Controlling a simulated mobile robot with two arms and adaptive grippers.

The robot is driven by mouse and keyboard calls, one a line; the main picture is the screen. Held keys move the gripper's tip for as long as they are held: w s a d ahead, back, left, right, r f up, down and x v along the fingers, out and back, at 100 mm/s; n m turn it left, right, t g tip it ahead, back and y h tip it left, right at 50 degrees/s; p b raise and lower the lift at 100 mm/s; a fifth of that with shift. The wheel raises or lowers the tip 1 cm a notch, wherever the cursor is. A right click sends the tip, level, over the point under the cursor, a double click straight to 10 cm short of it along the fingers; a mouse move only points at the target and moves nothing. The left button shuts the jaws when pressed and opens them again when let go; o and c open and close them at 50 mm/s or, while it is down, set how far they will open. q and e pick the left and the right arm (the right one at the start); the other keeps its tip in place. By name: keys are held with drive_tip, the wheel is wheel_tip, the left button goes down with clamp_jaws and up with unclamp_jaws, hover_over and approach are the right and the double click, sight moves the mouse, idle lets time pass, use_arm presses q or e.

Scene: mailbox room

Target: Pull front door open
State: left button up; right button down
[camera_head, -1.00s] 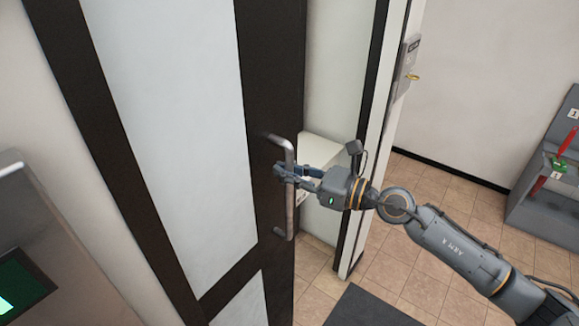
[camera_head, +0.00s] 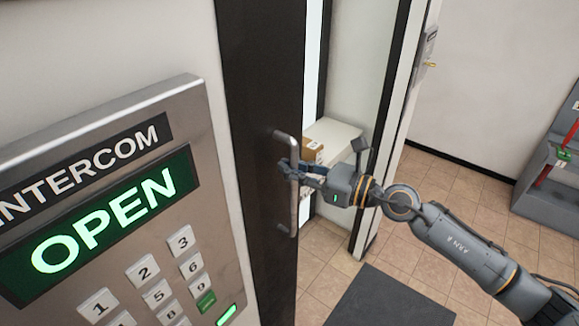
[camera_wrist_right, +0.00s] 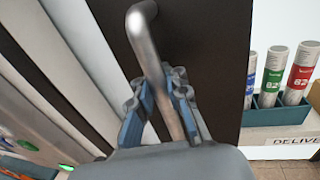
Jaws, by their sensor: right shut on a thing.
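The front door (camera_head: 255,110) is dark-framed and stands partly open, with a gap at its right edge. Its metal bar handle (camera_head: 294,215) is upright on the door's dark edge strip. My right gripper (camera_head: 285,168) is shut around the handle bar at about mid-height. In the right wrist view the handle (camera_wrist_right: 145,40) passes between the two blue-padded fingers of the right gripper (camera_wrist_right: 160,100), against the dark door frame (camera_wrist_right: 205,45). My left gripper is not in view.
An intercom panel (camera_head: 110,150) reading OPEN is close at the left. Through the gap are a white surface (camera_head: 335,138) and a cardboard box (camera_head: 313,150). A dark mat (camera_head: 390,300) lies on the tiled floor. A grey rack (camera_head: 550,195) stands at the far right.

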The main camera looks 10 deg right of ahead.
drive_tip(key=shift+s+f, duration=0.1)
drive_tip(key=c, duration=1.7)
unclamp_jaws()
drive_tip(key=o, duration=0.4)
drive_tip(key=shift+s+d, duration=0.1)
drive_tip(key=shift+s, duration=0.05)
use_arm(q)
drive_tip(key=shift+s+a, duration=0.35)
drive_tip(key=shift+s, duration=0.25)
use_arm(e)
drive_tip(key=v, duration=1.2)
drive_tip(key=shift+s+d, duration=0.1)
drive_tip(key=shift+d, duration=0.1)
